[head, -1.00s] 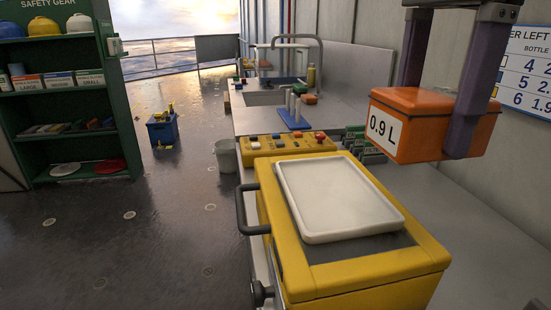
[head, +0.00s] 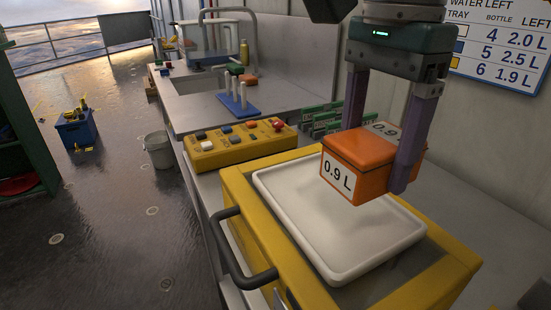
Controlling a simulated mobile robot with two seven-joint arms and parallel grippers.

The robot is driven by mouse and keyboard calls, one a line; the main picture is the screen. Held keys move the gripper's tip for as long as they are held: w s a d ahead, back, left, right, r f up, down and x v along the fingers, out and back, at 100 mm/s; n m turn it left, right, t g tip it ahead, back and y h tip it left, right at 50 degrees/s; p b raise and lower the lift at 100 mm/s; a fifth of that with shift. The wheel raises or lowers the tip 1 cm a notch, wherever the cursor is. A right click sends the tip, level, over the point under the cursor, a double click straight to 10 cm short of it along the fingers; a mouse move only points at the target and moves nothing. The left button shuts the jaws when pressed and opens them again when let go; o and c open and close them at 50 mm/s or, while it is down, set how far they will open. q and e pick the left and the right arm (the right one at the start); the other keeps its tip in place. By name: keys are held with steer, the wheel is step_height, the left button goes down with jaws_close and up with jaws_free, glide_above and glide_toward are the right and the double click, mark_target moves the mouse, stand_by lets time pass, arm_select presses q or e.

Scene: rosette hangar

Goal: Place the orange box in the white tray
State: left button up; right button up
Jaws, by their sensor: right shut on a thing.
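The orange box (head: 362,158) has white labels reading 0.9 L on its front and top. My right gripper (head: 388,160) is shut on it, with one purple finger on each side. The box is tilted slightly in view and appears held above the far right part of the white tray (head: 297,215); a shadow lies on the tray below it. The tray is shallow, empty, and rests on the yellow case (head: 243,199). My left gripper is not in view.
A yellow button panel (head: 235,142) is beyond the tray. A blue peg stand (head: 238,104) and a sink lie further along the counter. A dark handle (head: 232,250) sticks out at the case's left side. Green cards (head: 322,119) stand behind the tray.

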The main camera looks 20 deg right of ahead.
mark_target(375, 138)
step_height(375, 138, down, 7)
steer(key=shift+w+f, duration=0.1)
steer(key=shift+f, duration=0.05)
stand_by(0.4)
steer(key=shift+f, duration=0.2)
steer(key=o, duration=1.2)
steer(key=shift+o, duration=0.2)
step_height(375, 138, up, 12)
steer(key=shift+r+b, duration=0.25)
steer(key=shift+b, duration=0.15)
steer(key=shift+a, duration=0.1)
